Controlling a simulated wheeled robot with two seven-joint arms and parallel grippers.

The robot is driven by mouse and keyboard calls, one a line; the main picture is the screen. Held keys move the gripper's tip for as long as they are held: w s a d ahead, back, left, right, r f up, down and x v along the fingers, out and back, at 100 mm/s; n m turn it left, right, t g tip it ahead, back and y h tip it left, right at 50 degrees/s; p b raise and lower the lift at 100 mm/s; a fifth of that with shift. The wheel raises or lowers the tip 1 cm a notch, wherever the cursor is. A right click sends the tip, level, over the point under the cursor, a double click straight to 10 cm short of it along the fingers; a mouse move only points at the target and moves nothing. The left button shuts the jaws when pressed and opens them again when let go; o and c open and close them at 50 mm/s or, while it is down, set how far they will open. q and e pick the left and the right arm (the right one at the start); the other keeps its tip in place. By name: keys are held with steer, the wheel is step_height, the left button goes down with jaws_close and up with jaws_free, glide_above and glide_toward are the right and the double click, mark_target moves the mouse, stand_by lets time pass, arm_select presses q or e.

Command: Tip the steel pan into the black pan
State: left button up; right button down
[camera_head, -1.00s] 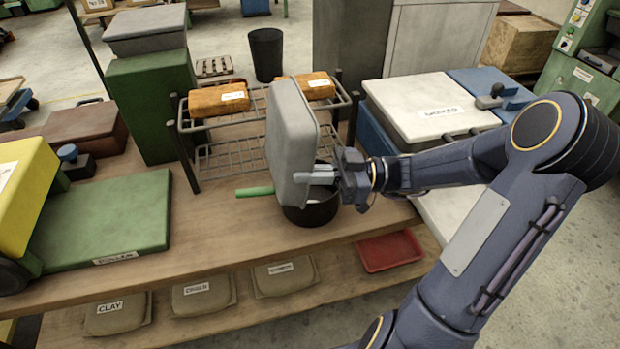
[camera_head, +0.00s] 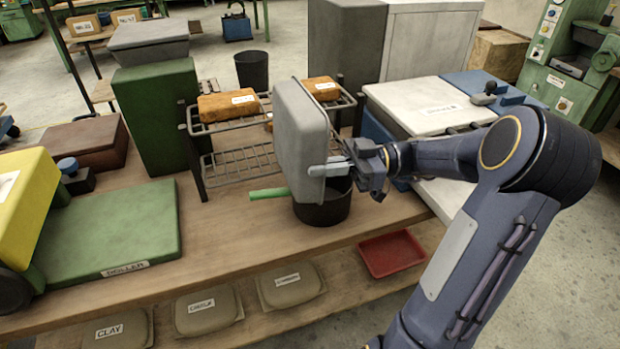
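The steel pan (camera_head: 298,135) is a grey rectangular pan, held on its side with its broad base turned toward the left. Its lower edge is over the round black pan (camera_head: 322,208), which stands on the wooden bench. My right gripper (camera_head: 330,168) is shut on the steel pan's rim near its lower right side. The steel pan's inside faces away and is hidden. The visible part of the black pan's inside is dark; any contents are not clear. A green handle (camera_head: 268,194) sticks out left of the black pan; its join is hidden. My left gripper is not in view.
A wire rack (camera_head: 240,165) with orange-brown blocks (camera_head: 228,106) stands behind the steel pan. A green board (camera_head: 110,235) and a tall green block (camera_head: 157,115) are at left. A white-topped box (camera_head: 425,105) is at right. The bench front is clear.

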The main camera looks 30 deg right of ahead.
steer(key=w+a+f+g+h+p, duration=0.1)
steer(key=a+g+h+p, duration=0.1)
steer(key=a+h+p, duration=0.2)
steer(key=w+a+f+n+g+h+p, duration=0.1)
steer(key=a+g+h+p, duration=0.2)
steer(key=h, duration=1)
steer(key=a+p, duration=0.2)
steer(key=p, duration=0.3)
steer(key=shift+w+f+h, duration=0.15)
steer(key=shift+f+h, duration=0.1)
steer(key=shift+h, duration=0.05)
steer(key=shift+d, duration=0.1)
